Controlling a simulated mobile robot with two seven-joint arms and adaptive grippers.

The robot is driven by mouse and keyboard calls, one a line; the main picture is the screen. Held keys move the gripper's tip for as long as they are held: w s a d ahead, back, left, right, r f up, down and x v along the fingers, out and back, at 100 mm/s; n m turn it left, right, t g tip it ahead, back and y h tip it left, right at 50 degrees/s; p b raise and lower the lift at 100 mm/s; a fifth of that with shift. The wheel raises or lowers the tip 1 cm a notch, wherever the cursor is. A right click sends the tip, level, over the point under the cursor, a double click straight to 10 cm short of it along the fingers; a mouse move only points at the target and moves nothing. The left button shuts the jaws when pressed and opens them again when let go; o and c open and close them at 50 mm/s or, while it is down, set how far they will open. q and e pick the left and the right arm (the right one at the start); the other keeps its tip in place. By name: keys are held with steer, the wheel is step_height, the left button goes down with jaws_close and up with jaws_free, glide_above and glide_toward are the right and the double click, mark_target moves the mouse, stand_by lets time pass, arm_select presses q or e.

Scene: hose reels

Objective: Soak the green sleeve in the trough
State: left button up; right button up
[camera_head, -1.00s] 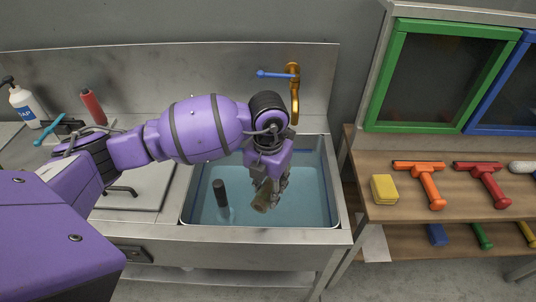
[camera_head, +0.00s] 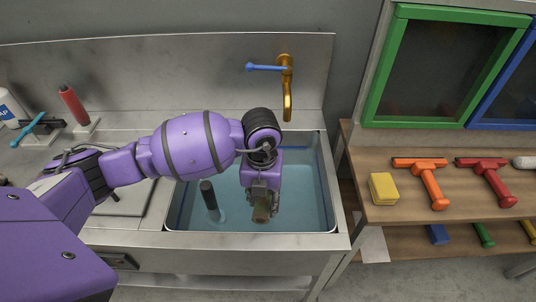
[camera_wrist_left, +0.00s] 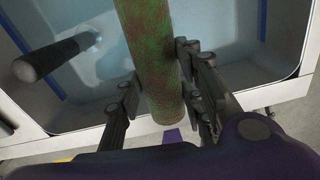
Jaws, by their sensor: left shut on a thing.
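The sleeve (camera_head: 261,214) is a cylinder with mottled green and reddish-brown sides; the left wrist view shows it (camera_wrist_left: 150,50) larger. My left gripper (camera_head: 262,198) is shut on it, one finger on each side. It points down inside the outline of the trough (camera_head: 290,233), a metal-rimmed basin holding bluish water. In the head view the sleeve's end is toward the trough's front wall. I cannot tell whether the sleeve touches the water. A dark upright handle (camera_head: 208,195) stands in the trough left of the gripper. My right gripper is out of view.
A brass tap (camera_head: 287,90) with a blue lever is behind the trough. A wooden shelf at right holds a yellow sponge (camera_head: 383,189), an orange squeegee (camera_head: 430,182) and a red squeegee (camera_head: 488,180). A red bottle (camera_head: 72,104) stands at the back left.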

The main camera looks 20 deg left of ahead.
arm_select(q)
steer(key=shift+s+f, duration=0.1)
steer(key=shift+f, duration=0.8)
steer(key=shift+f+b, duration=0.3)
steer(key=shift+f, duration=0.05)
step_height(320, 180, down, 13)
steer(key=b, duration=0.4)
steer(key=shift+b, duration=0.4)
steer(key=shift+f+b, duration=0.3)
steer(key=shift+f, duration=0.35)
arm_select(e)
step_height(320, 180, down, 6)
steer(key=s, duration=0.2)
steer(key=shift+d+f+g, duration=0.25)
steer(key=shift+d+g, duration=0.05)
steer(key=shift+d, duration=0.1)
arm_select(q)
steer(key=shift+a, duration=0.35)
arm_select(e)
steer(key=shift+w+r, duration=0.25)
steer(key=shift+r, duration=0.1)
arm_select(q)
steer(key=shift+d, duration=0.1)
steer(key=shift+d+p, duration=0.3)
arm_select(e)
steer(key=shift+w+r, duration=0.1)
arm_select(q)
steer(key=shift+a, duration=0.15)
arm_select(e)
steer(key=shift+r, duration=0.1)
